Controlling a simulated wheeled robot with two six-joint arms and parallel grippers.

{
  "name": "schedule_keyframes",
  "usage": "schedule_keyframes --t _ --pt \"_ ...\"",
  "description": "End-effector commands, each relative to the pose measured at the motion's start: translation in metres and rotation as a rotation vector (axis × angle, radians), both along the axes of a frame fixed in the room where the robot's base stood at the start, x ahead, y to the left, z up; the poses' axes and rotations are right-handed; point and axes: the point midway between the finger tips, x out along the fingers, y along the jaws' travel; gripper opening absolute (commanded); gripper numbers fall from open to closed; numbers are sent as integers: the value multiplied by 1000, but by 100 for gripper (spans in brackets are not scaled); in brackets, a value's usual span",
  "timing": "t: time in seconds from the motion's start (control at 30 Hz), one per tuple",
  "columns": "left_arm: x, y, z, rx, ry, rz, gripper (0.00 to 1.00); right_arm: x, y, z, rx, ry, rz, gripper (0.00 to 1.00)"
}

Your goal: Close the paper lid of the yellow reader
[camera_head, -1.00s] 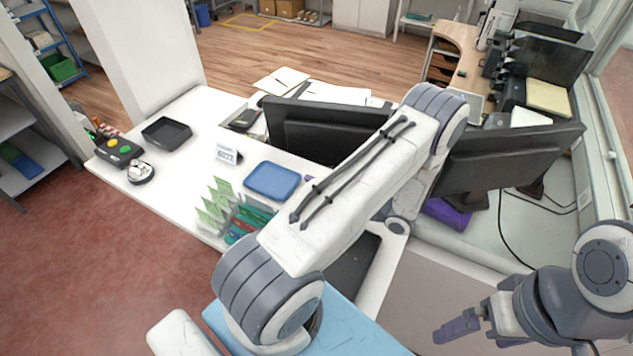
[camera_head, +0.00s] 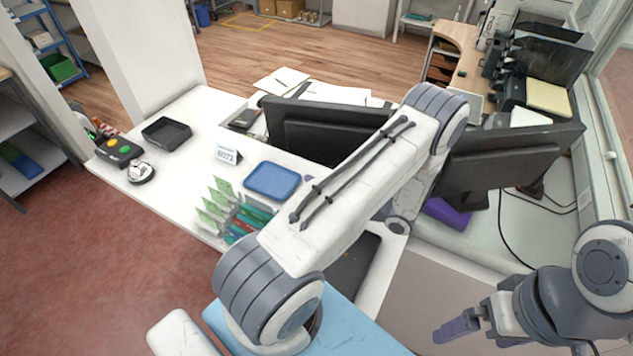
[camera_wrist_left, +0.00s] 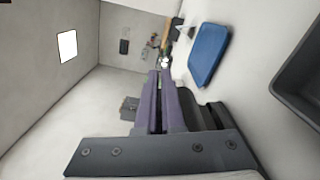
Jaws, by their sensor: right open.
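I cannot make out a yellow reader or its paper lid in either view; my left arm hides part of the counter. My left gripper is hidden behind its own arm in the head view. In the left wrist view its purple fingers (camera_wrist_left: 161,76) lie close together, with only a narrow dark gap and nothing visible held. My right gripper (camera_head: 474,332) is at the lower right of the head view, with its purple fingers apart and empty.
The white counter holds a blue tray (camera_head: 272,180), also in the left wrist view (camera_wrist_left: 209,54), green cards (camera_head: 216,200), a number sign (camera_head: 228,154), a black tray (camera_head: 167,133) and a dark button box (camera_head: 119,151). Monitors (camera_head: 515,158) stand behind my arm.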

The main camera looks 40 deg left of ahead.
Motion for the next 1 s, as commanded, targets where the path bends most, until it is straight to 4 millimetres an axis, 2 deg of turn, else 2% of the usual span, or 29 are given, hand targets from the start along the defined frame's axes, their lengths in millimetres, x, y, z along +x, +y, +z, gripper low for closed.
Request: schedule_keyframes --t 0.53,1.0 --pt "-3 -1 1 15 -62 -1 0 0 0 -3 0 0 0 100" --pt "-24 -6 2 101 -427 -1 0 0 0 -17 0 0 -3 100"
